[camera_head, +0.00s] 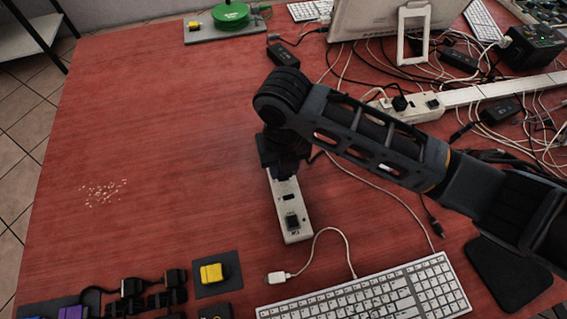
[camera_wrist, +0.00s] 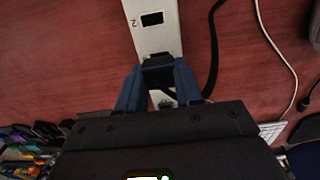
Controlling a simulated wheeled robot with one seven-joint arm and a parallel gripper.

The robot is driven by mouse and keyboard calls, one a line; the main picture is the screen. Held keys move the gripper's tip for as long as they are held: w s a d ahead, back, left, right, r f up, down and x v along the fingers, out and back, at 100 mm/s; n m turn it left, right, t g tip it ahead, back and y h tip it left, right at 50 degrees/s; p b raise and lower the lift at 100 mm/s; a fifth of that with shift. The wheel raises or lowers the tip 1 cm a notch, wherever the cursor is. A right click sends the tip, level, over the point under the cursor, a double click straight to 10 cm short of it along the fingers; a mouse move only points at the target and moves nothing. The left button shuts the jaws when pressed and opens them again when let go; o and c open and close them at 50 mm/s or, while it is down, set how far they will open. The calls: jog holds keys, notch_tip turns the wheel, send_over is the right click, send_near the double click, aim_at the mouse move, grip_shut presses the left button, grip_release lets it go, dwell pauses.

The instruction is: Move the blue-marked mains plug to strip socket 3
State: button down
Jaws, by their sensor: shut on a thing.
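A short white power strip (camera_head: 306,229) lies on the red table, running away from the keyboard. My gripper (camera_head: 284,172) is over its far end and hides that part. In the wrist view my gripper (camera_wrist: 158,84) is shut on a black plug (camera_wrist: 158,70), with a finger on each side. The plug is at the strip (camera_wrist: 171,42); I cannot tell whether it is seated or just above. An empty socket marked 2 (camera_wrist: 152,19) shows beyond it. A black cord (camera_wrist: 213,50) runs beside the strip. No blue mark is clear on the plug.
A white keyboard (camera_head: 370,292) and its cable lie in front. Another strip (camera_head: 418,107) with tangled cables and black adapters lies at the back right. A yellow block (camera_head: 211,273) sits on a dark pad at front left. The left table is mostly clear.

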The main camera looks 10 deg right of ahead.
jog(key=shift+f+b, duration=0.85)
jog(key=shift+f, duration=0.35)
dwell(0.4)
jog(key=c, duration=0.7)
grip_release()
jog(key=shift+o, duration=0.2)
jog(key=shift+r, duration=0.1)
